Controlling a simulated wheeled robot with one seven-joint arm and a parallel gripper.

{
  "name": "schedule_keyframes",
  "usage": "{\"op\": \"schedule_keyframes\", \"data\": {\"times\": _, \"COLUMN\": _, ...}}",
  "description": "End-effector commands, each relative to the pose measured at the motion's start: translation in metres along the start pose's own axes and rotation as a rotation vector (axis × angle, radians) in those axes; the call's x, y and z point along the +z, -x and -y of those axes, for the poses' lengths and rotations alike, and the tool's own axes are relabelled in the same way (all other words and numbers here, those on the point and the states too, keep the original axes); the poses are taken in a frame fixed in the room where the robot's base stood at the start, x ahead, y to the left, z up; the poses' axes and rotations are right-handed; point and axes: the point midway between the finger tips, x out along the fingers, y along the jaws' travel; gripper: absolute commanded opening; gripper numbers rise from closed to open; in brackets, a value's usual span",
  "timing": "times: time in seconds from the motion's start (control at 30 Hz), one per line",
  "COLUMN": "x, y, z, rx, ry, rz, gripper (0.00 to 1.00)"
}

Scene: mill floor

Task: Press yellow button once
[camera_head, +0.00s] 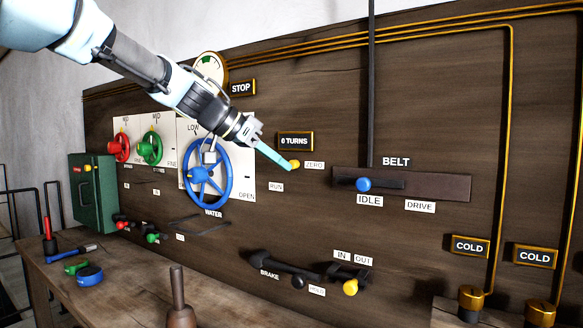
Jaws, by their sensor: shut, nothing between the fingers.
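My gripper (288,167) reaches in from the upper left. Its light teal fingers are shut with nothing between them. The fingertips are right at the left side of the button in the picture. I cannot tell whether they touch it or whether it is pushed in.
A blue handwheel (207,176) stands out left of my gripper, with red (121,147) and green (150,147) wheels further left. A blue-knobbed belt lever (364,184) is at right, a yellow-knobbed lever (350,287) below. A workbench (110,290) with loose tools fills the lower left.

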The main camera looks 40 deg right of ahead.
Motion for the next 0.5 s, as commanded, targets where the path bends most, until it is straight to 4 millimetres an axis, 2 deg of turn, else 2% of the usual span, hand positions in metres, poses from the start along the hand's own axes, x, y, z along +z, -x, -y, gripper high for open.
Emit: {"op": "schedule_keyframes", "data": {"times": 0.5, "x": 0.025, "y": 0.029, "z": -0.022, "rx": -0.003, "ry": -0.001, "rz": 0.0, "gripper": 0.0}}
